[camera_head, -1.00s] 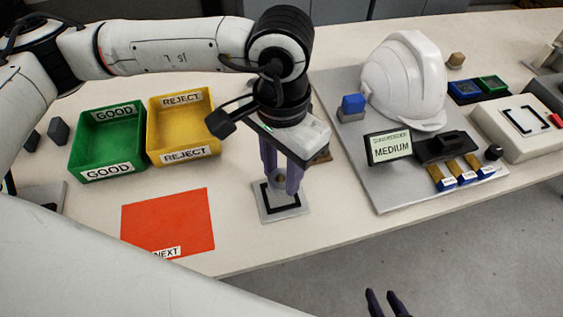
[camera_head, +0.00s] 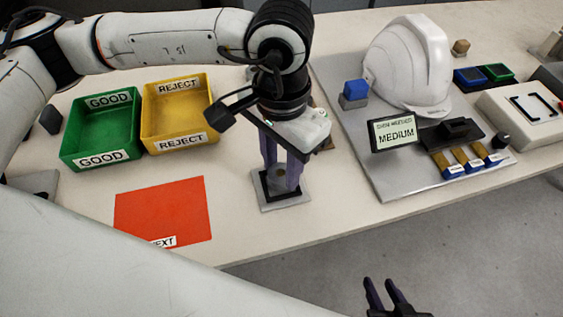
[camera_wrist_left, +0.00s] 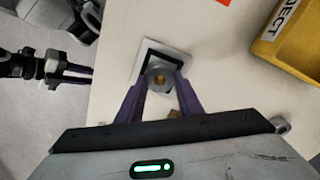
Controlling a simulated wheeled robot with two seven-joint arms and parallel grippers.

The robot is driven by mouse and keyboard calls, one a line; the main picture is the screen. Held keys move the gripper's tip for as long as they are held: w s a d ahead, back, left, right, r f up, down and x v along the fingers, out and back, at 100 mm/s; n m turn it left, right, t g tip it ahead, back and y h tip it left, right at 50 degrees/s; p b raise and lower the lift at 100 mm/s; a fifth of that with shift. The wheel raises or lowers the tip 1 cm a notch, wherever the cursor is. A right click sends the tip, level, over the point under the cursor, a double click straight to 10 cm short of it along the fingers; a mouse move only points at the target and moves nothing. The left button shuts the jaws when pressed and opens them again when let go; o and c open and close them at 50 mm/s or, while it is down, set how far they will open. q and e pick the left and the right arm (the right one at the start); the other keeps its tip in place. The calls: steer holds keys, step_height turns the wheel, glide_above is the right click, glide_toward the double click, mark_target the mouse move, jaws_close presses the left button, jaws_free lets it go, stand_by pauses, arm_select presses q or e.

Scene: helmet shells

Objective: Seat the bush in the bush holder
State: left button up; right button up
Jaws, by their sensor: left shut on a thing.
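The bush (camera_head: 280,175) is a small grey round piece with a brass-coloured centre, seen from above in the left wrist view (camera_wrist_left: 159,78). My left gripper (camera_head: 281,186) points down and is shut on it. The bush holder (camera_head: 295,204) is a grey plate with a black square frame, flat on the table. The bush is at the black frame; I cannot tell whether it is fully down in it, as the fingers and bush hide the centre. My right gripper (camera_head: 384,294) is empty, fingers apart, off the table's front edge.
A red mat (camera_head: 160,212) lies left of the holder. Green (camera_head: 66,152) and yellow (camera_head: 148,124) bins stand behind it. To the right, a grey board (camera_head: 392,190) carries a white helmet (camera_head: 408,65) and a MEDIUM display (camera_head: 394,135).

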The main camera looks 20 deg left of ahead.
arm_select(q)
steer(key=shift+b, duration=0.35)
steer(key=shift+b, duration=0.55)
stand_by(1.4)
steer(key=shift+f+b, duration=0.6)
steer(key=shift+b, duration=0.25)
stand_by(0.9)
stand_by(0.5)
steer(key=o, duration=1)
steer(key=shift+c, duration=0.2)
steer(key=shift+s, duration=0.1)
